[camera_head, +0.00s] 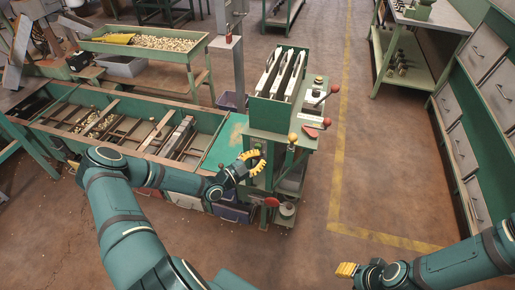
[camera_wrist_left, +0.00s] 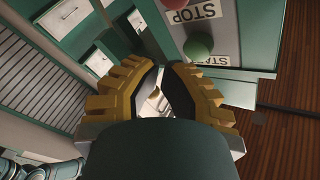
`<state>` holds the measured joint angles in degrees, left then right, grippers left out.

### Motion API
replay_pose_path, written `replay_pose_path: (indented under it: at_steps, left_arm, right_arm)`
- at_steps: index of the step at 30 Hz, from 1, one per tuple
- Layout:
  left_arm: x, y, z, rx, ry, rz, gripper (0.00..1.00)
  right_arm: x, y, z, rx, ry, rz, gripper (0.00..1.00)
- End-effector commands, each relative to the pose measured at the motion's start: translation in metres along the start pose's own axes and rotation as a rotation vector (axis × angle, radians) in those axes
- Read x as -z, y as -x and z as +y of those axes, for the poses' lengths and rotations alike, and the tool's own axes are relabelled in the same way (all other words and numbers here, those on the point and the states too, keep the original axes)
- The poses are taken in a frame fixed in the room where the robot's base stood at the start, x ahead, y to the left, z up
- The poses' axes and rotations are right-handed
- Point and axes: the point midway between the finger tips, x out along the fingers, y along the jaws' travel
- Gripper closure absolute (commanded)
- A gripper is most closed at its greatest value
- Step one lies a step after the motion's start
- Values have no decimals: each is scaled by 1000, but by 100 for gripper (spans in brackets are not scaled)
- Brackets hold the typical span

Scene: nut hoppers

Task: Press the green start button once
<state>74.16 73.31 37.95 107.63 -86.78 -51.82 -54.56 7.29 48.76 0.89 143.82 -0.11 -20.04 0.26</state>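The green start button (camera_wrist_left: 198,46) shows in the left wrist view as a round dome on a pale panel, between a STOP label (camera_wrist_left: 192,12) and a partly covered START label (camera_wrist_left: 212,61). I cannot clearly pick it out in the head view. My left gripper (camera_head: 258,161) is at the near side of the green hopper machine (camera_head: 258,113). In the left wrist view its yellow fingers (camera_wrist_left: 165,66) meet nearly tip to tip, empty, with the button just beyond and right of the tips. My right gripper (camera_head: 347,270) is low at the right, over floor; its finger gap is hidden.
A red button (camera_wrist_left: 176,3) is beside the STOP label, close to the green one. A yellow knob (camera_head: 293,138) and red knobs (camera_head: 334,88) stick out of the machine. A long green sorting bench (camera_head: 172,158) lies left. The floor right of the machine is clear.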

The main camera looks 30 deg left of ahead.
Motion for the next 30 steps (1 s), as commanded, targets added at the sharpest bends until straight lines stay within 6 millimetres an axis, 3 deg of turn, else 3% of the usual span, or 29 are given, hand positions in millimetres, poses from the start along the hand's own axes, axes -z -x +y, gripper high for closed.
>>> replay_pose_path:
  at_steps: [30]
  left_arm:
    - [-4,-8,-4,0,0,0,100]
  right_arm:
    - [-1,-9,3,0,0,0,60]
